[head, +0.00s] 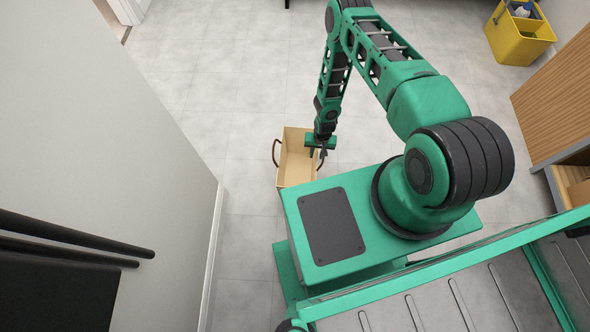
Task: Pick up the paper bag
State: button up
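The paper bag (294,167) is a tan, open-topped bag on the grey tiled floor, seen from above in the head view. One dark, curved handle (275,152) sticks out at its left side. The front part of the bag is hidden behind my green base. My gripper (322,154) points down at the bag's right edge, near the right handle. The fingers are small and dark here, and I cannot tell whether they are open, shut or touching the handle.
A grey-white wall (110,110) runs along the left, with dark rails (75,235) at the lower left. A yellow bucket (518,38) stands at the top right. A wooden cabinet (560,100) stands at the right. The tiled floor (235,75) behind the bag is clear.

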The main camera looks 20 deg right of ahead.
grip_shut()
dwell(1.4)
